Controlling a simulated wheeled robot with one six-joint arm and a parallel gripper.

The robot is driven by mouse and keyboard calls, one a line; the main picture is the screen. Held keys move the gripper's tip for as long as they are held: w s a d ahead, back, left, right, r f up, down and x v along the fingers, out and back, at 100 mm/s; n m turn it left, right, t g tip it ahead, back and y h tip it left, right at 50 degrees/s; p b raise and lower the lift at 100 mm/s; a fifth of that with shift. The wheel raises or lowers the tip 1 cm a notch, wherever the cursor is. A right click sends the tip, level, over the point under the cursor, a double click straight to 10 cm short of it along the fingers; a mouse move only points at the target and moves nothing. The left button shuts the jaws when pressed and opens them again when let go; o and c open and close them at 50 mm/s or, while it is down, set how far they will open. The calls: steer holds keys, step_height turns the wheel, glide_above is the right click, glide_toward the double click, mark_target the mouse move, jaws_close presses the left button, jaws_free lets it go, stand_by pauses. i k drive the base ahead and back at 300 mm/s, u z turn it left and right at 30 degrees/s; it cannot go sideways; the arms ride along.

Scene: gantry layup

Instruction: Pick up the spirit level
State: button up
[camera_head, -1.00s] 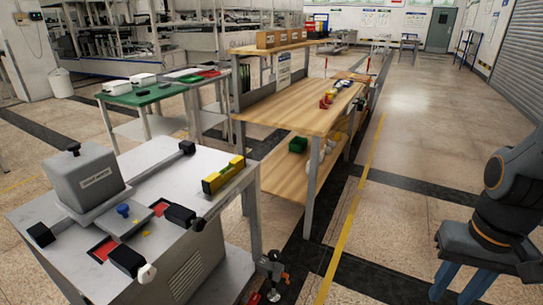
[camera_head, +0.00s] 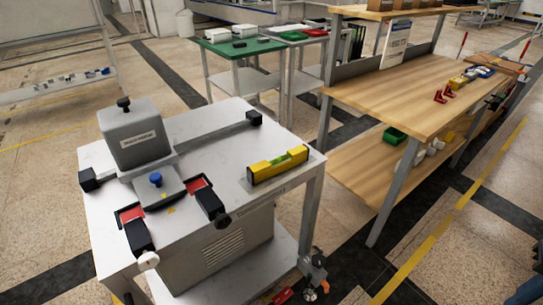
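The spirit level (camera_head: 278,165) is a yellow bar with dark ends and a greenish vial in its middle. It lies near the right edge of the light grey machine table (camera_head: 215,150), in the camera_head view. Nothing touches it from above. My gripper does not show in this view. Only a small dark part of my own body shows at the lower right corner.
A grey machine head (camera_head: 135,135) and several black clamps stand on the left of the same table. A wooden workbench (camera_head: 400,90) stands to the right, with red items on it. A green-topped table (camera_head: 238,48) is behind. Floor at the lower right is mostly clear.

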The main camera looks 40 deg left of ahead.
mark_target(257, 173)
steer(key=u, duration=0.85)
steer(key=i, duration=0.85)
steer(key=u, duration=0.95)
